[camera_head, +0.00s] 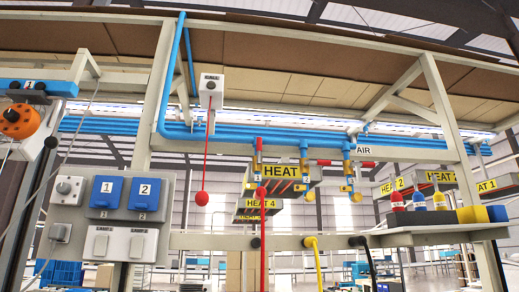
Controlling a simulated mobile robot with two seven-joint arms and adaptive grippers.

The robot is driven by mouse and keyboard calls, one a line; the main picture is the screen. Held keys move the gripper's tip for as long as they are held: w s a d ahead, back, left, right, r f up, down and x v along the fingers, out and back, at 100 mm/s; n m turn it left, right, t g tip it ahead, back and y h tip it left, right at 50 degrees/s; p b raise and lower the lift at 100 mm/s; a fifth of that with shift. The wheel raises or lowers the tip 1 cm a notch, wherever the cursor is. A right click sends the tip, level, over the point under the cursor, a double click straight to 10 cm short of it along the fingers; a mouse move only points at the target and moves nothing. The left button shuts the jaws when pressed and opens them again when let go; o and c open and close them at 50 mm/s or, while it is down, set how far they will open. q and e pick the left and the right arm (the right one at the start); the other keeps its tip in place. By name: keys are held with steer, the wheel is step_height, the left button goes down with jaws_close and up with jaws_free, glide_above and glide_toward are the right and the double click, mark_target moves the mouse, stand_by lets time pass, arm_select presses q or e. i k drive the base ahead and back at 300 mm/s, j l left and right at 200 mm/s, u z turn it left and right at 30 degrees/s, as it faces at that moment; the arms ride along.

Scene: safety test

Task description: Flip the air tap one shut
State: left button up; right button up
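Blue air pipes (290,133) run along under the shelf, with an "AIR" sign (363,149) at the right. Air taps hang from them on short drops with brass fittings. The leftmost tap (258,170) has a red lever (258,144) standing upright, in line with its drop. The right tap (348,172) has a red lever (367,164) pointing level to the right. I cannot read tap numbers. Neither gripper is in view.
A red ball (202,198) hangs on a cord left of the taps. A socket panel (110,215) stands left, an orange reel (18,121) further left. A shelf with bottles (419,201) is right.

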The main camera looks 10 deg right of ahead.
mark_target(258, 139)
steer(key=i, duration=0.95)
steer(key=l+z, duration=0.05)
steer(key=l, duration=0.05)
